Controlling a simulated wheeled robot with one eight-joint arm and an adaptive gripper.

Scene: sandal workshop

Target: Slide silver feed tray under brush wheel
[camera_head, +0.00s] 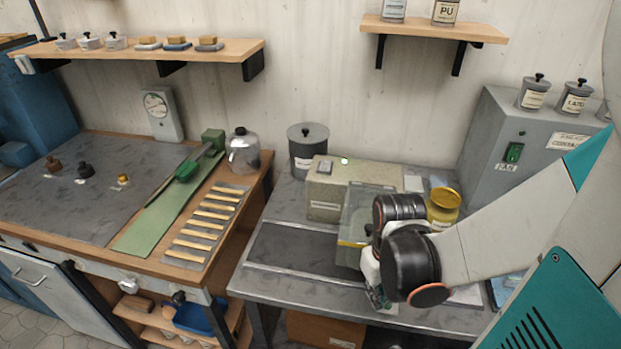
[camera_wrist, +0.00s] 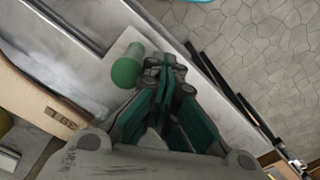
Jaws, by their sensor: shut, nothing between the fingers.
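A pale silver plate (camera_wrist: 155,42), which looks like the feed tray, lies on the bench in the wrist view. A green cylindrical knob (camera_wrist: 126,70) stands at it. My gripper (camera_wrist: 164,66) is shut and empty, with its fingertips just right of the knob in the picture; I cannot tell whether they touch it. In the head view my gripper (camera_head: 378,297) is low over the bench front, mostly hidden by my wrist, which also covers the tray area. The beige brush machine (camera_head: 327,192) has a clear guard (camera_head: 362,212). I cannot make out the brush wheel.
The grey metal bench (camera_head: 262,292) has a dark mat (camera_head: 300,250) left of the guard. A yellow jar (camera_head: 443,207) stands close behind my wrist. A grey canister (camera_head: 308,150) is at the back. A grey fan cabinet (camera_head: 500,125) stands at the right.

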